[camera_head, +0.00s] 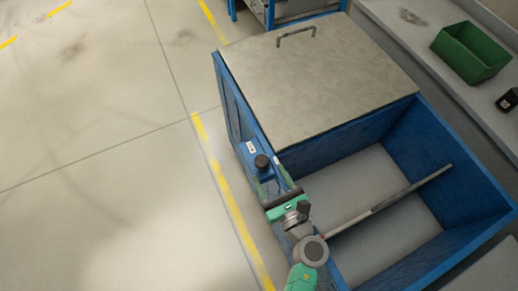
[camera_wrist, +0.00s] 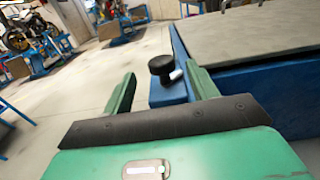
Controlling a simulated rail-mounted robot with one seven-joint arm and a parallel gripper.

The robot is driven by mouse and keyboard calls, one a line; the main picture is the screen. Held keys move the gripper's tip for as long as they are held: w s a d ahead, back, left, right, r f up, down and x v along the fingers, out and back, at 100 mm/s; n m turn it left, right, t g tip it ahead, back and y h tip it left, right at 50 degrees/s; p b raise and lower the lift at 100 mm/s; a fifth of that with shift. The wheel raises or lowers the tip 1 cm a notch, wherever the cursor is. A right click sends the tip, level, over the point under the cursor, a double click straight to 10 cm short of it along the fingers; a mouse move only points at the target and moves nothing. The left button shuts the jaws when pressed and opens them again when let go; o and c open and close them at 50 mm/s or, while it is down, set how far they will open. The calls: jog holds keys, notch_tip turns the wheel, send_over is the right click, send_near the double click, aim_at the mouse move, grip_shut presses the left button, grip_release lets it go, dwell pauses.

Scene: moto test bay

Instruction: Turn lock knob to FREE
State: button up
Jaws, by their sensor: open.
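The black round lock knob (camera_head: 262,161) stands on a blue block on the left wall of the blue bin (camera_head: 230,100). A small white label (camera_head: 250,146) lies just beyond it. In the wrist view the knob (camera_wrist: 161,65) shows between the two green fingers, with a white patch at its right side. My gripper (camera_head: 271,181) is open and empty, its fingers pointing at the knob. It also shows in the wrist view (camera_wrist: 159,76). The knob appears slightly beyond the fingertips, and I see no contact. The label's text is too small to read.
A grey lid (camera_head: 330,80) with a handle (camera_head: 296,34) covers the bin's far part. A bar (camera_head: 400,197) crosses the open near part. A green crate (camera_head: 470,55) and a dark object (camera_head: 508,100) sit on the right bench. The floor at left is clear.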

aim_at(258, 157)
jog(key=b+x, duration=0.1)
jog(key=x, duration=0.7)
jog(key=shift+b, duration=0.3)
jog(key=shift+d, duration=0.1)
jog(key=c, duration=1)
jog(key=n+g+y+b, duration=0.1)
jog(key=y, duration=0.1)
jog(key=n+g+y+b, duration=0.1)
jog(key=n, duration=0.1)
jog(key=shift+s+f+g+y+b, duration=0.1)
jog(key=shift+f+g+y+b, duration=0.2)
jog(key=shift+y+b, duration=0.1)
jog(key=shift+n+g+y+b, duration=0.35)
jog(key=shift+n+g+y, duration=0.05)
jog(key=shift+y, duration=0.1)
jog(key=shift+s+a+r+n+g+y, duration=0.15)
jog(key=shift+a+r+n+g+y, duration=0.15)
jog(key=shift+n+g+y, duration=0.15)
jog(key=o, duration=1)
